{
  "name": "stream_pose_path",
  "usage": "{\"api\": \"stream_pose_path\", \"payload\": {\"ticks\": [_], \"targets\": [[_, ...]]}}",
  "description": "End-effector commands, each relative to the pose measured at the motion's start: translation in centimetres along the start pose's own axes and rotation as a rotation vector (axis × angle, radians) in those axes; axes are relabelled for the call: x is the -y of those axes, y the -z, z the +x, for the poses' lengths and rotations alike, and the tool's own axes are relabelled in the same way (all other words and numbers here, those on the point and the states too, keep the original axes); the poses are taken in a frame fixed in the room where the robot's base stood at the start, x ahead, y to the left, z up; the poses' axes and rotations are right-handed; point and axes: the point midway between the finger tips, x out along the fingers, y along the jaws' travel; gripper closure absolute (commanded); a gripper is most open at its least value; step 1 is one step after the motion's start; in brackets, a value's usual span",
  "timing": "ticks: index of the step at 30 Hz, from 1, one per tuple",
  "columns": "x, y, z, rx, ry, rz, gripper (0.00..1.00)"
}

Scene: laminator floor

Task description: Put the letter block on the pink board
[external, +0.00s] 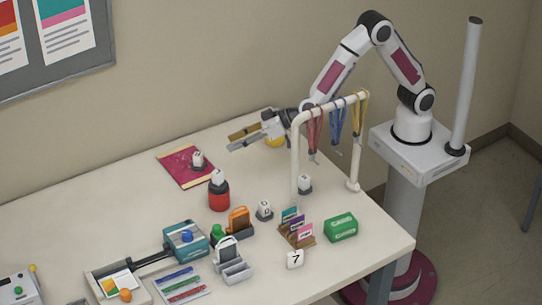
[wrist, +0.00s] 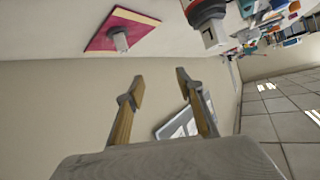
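The pink board (external: 176,171) lies flat near the back edge of the table. A small white block with a dark mark (external: 197,158) stands on it on a grey base. In the wrist view the board (wrist: 103,35) is at upper left, with the small piece (wrist: 120,41) on it. Other white marked blocks stand on the red can (external: 219,176), on a grey base (external: 264,208) and near the rack (external: 305,183). A block at the front (external: 295,259) reads 7. My gripper (external: 231,143) is open and empty, raised right of the board.
A white rack (external: 296,150) with hanging lanyards stands between my arm and the front blocks. The red can (external: 219,196) stands just in front of the board. A card holder, green box (external: 341,227) and laminator items crowd the front. The table's back left is clear.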

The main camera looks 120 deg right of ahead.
Motion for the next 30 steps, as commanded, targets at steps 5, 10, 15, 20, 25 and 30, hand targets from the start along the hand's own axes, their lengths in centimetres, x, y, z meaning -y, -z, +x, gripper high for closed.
{"api": "stream_pose_path", "payload": {"ticks": [5, 10, 15, 20, 25, 30], "targets": [[2.3, 1.5, -4.0, 0.045, 0.105, -0.008, 0.63], [3.9, 2.2, -8.0, 0.095, 0.195, -0.027, 0.63], [5.0, 2.4, -12.2, 0.148, 0.272, -0.057, 0.63], [5.4, 2.1, -16.3, 0.199, 0.334, -0.092, 0.63], [5.3, 1.4, -20.7, 0.255, 0.386, -0.135, 0.63], [4.5, 0.3, -25.0, 0.311, 0.423, -0.183, 0.63]]}}
